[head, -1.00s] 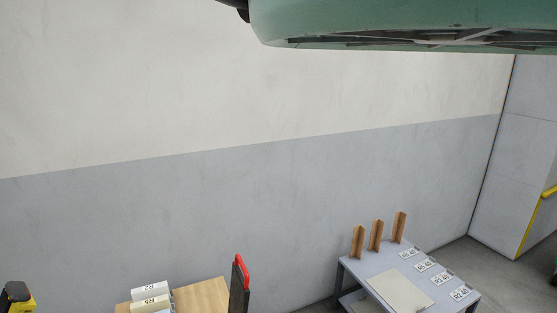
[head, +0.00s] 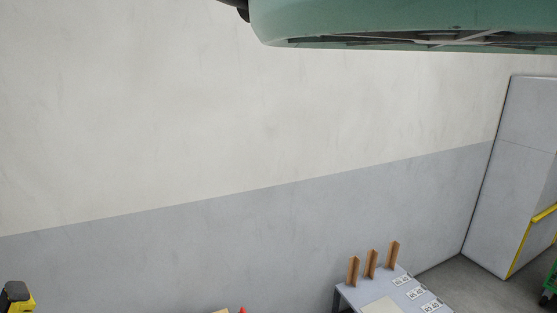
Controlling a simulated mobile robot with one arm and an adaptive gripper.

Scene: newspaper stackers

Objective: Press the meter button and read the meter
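No meter or meter button can be made out in the head view. A black and yellow object (head: 17,298) shows at the bottom left corner; it is cut off by the frame, and I cannot tell whether it is part of my gripper. No gripper fingertips are visible.
A grey table (head: 395,292) at the bottom right bears wooden uprights (head: 371,264), white labels (head: 416,293) and a pale sheet (head: 383,306). A red tip (head: 242,310) shows at the bottom edge. A two-tone wall (head: 250,130) fills the background. A yellow rail (head: 543,214) and a green object (head: 550,283) are at right.

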